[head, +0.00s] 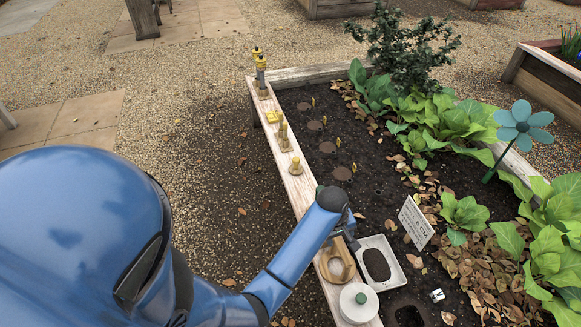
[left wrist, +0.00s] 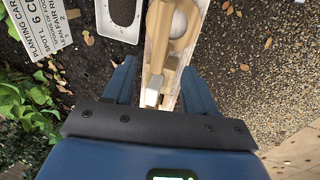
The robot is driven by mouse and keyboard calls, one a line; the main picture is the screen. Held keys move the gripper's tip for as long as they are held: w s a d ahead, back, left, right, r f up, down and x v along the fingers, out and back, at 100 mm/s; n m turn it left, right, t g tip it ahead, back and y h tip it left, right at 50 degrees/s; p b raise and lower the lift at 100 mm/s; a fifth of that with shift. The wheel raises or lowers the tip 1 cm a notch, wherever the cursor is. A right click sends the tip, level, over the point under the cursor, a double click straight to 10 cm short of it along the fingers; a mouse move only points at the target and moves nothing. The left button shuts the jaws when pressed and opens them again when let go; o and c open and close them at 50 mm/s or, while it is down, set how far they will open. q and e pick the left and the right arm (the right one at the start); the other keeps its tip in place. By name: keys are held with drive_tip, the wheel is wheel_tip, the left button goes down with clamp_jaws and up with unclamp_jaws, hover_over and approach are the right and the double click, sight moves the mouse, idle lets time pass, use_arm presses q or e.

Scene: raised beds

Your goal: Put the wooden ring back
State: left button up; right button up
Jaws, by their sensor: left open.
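The wooden ring (head: 337,265) lies on the pale board along the raised bed's near-left edge. My right gripper is not in view.
A white tray of dark soil (head: 383,264) is right of the ring. A white lidded pot (head: 358,302) stands just below it. A planting sign (head: 416,223) stands in the bed. Wooden pegs (head: 296,166) and a yellow-topped tool (head: 261,72) stand farther along the board.

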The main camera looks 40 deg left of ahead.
use_arm(q)
drive_tip(key=s+a+f+m+t, duration=0.1)
drive_tip(key=s+a+m+t, duration=0.3)
drive_tip(key=s+t, duration=0.5)
drive_tip(key=s+r+m+t+y, duration=0.1)
drive_tip(key=s+r+m+t, duration=0.5)
drive_tip(key=s+r, duration=0.9)
drive_tip(key=shift+a+r+t, duration=0.2)
drive_tip(key=shift+r+t, duration=0.1)
drive_tip(key=shift+r, duration=0.4)
